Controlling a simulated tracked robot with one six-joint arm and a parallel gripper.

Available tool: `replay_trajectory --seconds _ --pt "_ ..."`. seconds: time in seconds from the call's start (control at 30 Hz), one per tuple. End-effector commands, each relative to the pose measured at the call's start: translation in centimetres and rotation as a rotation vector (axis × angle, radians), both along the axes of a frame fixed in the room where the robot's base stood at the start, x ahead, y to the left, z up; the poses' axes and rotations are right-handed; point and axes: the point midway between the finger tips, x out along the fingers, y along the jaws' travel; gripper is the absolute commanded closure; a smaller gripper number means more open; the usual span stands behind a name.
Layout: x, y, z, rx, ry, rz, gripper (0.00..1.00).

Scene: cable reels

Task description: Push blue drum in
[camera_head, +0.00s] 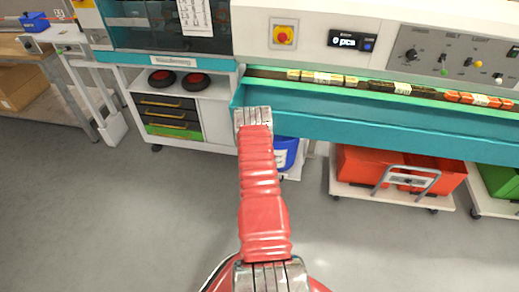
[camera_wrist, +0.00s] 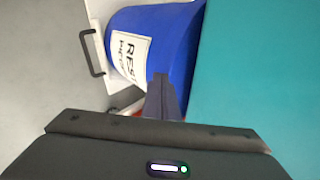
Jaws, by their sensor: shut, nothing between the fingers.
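The blue drum (camera_head: 287,152) stands low beneath the teal edge of the machine in the head view, partly hidden behind my red arm. In the wrist view the blue drum (camera_wrist: 182,32) fills the upper middle and carries a white label with black letters, partly readable as "RES". My gripper (camera_wrist: 162,78) is shut and empty, with its dark fingertips overlapping the lower part of the drum in the picture. I cannot tell whether they touch it. The gripper itself is hidden behind my arm in the head view.
The teal machine trough (camera_head: 400,128) covers the space above the drum; its teal panel (camera_wrist: 260,80) fills the wrist view's right. A black handle (camera_wrist: 91,54) sits beside the drum. Red crates (camera_head: 370,170) on a trolley stand to the right. Grey floor at left is clear.

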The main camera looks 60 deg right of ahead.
Motion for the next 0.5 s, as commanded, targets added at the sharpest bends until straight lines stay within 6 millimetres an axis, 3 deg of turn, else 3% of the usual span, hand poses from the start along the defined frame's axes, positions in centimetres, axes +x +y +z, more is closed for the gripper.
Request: replay_trajectory --seconds 0.2,0.5 --pt "-0.4 2.6 -0.1 0.002 0.001 0.004 1.00" --pt "-0.9 5.0 2.5 0.000 -0.001 0.002 1.00"
